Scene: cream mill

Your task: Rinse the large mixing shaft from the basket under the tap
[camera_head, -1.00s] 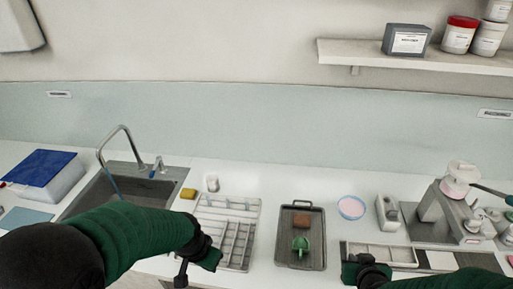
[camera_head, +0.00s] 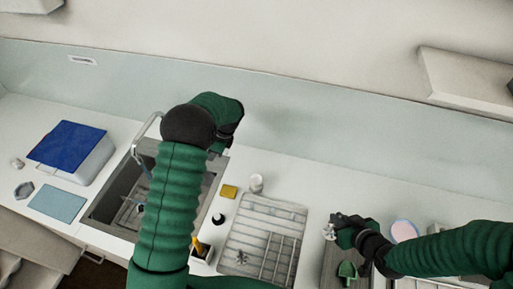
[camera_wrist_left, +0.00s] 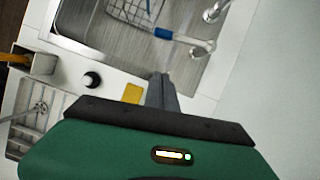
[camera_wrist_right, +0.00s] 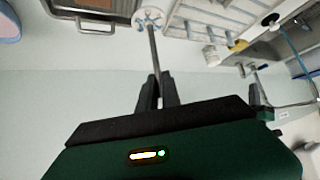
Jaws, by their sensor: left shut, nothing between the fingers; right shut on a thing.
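My right gripper (camera_wrist_right: 157,92) is shut on a thin metal mixing shaft (camera_wrist_right: 153,45) with a pale, several-armed head. In the head view the shaft's head (camera_head: 330,232) shows at the tip of my right gripper (camera_head: 344,222), above the tray and right of the rack. My left gripper (camera_wrist_left: 161,92) is shut and empty, over the counter edge by the sink. The tap (camera_head: 150,128) arches over the sink (camera_head: 97,209), partly hidden by my left arm; its blue part (camera_wrist_left: 164,33) shows in the left wrist view. A wire basket (camera_wrist_left: 130,10) sits in the sink.
A drying rack (camera_head: 262,214) lies right of the sink with a small metal piece (camera_head: 241,257) on it. A blue-lidded bin (camera_head: 67,146) is left.

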